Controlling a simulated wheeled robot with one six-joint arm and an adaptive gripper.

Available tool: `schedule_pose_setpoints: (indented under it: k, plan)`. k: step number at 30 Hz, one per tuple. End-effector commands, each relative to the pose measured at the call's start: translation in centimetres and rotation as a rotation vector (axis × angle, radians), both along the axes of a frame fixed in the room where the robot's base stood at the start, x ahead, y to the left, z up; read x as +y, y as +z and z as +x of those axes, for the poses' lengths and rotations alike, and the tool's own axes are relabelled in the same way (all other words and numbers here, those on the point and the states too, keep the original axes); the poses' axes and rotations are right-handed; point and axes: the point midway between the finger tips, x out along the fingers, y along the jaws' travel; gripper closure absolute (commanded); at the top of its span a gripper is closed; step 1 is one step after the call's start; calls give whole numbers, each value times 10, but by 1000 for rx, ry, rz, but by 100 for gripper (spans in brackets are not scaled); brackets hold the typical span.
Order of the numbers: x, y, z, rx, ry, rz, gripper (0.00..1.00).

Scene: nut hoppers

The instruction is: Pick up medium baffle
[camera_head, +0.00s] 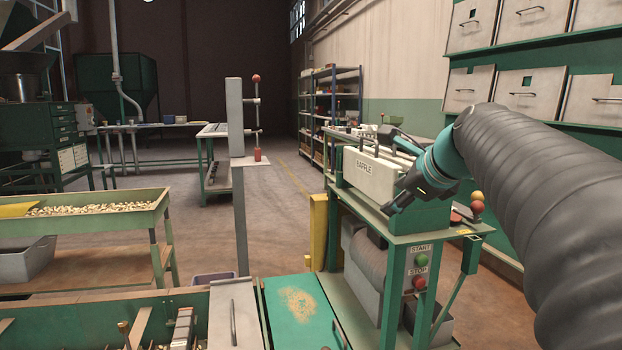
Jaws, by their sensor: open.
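A pale rack labelled BAFFLE (366,172) stands on top of the green machine. Several pale upright plates (398,146) show behind its front panel, with dark pieces above them. I cannot tell which of these is the medium baffle. My gripper (392,207) comes in from the right and hangs tilted down at the right end of the rack, in front of it in this view. It is open, with nothing seen between its fingers. The gripper and wrist hide the right part of the rack, and I cannot tell whether they touch it.
The green machine (398,262) carries START and STOP buttons. A grey post (237,165) stands left of centre, and a nut tray (90,215) is at the left. Wall drawers fill the right. Open floor lies behind the post.

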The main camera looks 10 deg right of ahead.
Motion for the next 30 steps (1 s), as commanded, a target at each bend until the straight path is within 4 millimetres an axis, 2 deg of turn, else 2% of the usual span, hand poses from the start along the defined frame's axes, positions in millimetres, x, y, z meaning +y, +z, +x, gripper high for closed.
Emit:
schedule_pose_setpoints:
  k: [1,6,9,12,17,24,30]
  plan:
    - [-21,12,12,-25,-89,103,46]
    - [-74,53,38,-109,-319,444,46]
    - [-96,68,45,-144,-398,584,46]
    - [-109,78,49,-164,-444,671,46]
    - [-114,79,60,-173,-466,721,46]
    - [-112,62,99,-170,-464,719,46]
    - [-110,53,124,-172,-464,718,46]
